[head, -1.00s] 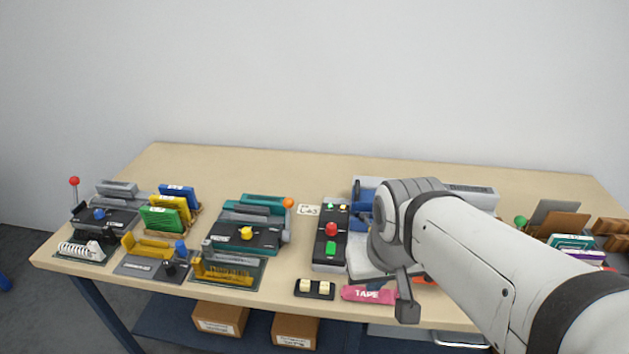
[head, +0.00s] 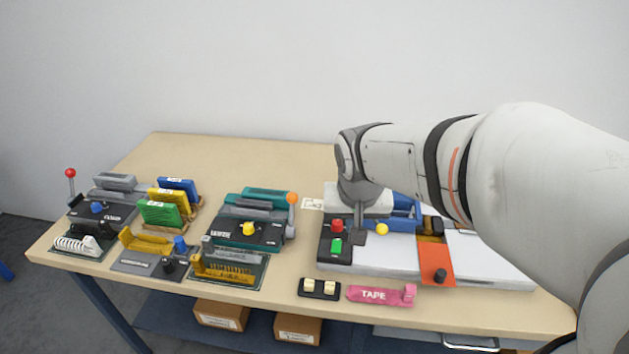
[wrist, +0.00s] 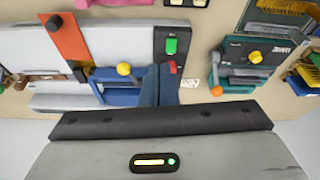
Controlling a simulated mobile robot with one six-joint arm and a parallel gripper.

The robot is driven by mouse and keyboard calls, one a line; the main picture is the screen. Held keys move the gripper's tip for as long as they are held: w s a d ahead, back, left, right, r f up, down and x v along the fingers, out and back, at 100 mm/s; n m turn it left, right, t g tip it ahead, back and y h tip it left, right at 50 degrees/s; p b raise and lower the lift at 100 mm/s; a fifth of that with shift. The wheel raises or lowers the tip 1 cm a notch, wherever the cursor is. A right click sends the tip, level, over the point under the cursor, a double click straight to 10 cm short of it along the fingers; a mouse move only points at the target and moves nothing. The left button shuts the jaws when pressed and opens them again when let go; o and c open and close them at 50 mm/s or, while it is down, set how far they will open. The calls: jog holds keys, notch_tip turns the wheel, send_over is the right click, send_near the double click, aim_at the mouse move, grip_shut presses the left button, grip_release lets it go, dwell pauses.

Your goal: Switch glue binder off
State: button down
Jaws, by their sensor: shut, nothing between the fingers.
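The long white machine (head: 385,258) with a blue clamp (head: 404,222) and a yellow knob (head: 382,229) appears to be the glue binder; no name on it is readable. A black control panel at its left end carries a red button (head: 337,226) and a green button (head: 336,245). Both buttons show in the wrist view, red (wrist: 172,68) and green (wrist: 171,46). My gripper (head: 358,237) is shut and empty, just right of the red button. In the wrist view its fingertips (wrist: 158,70) are close beside the red button; contact cannot be told.
A teal machine (head: 247,229) with an orange-knobbed lever stands to the left, with several other devices beyond it. An orange bracket (head: 437,260) crosses the white machine.

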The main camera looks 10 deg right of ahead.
aim_at(336, 242)
jog(key=w+a+f+m, duration=0.1)
jog(key=w+f, duration=0.1)
jog(key=w, duration=0.5)
jog(key=shift+a+f, duration=0.15)
jog(key=shift+f, duration=0.25)
jog(key=shift+w, duration=0.1)
jog(key=x, duration=1.4)
jog(key=shift+s, duration=0.25)
jog(key=shift+p, duration=0.3)
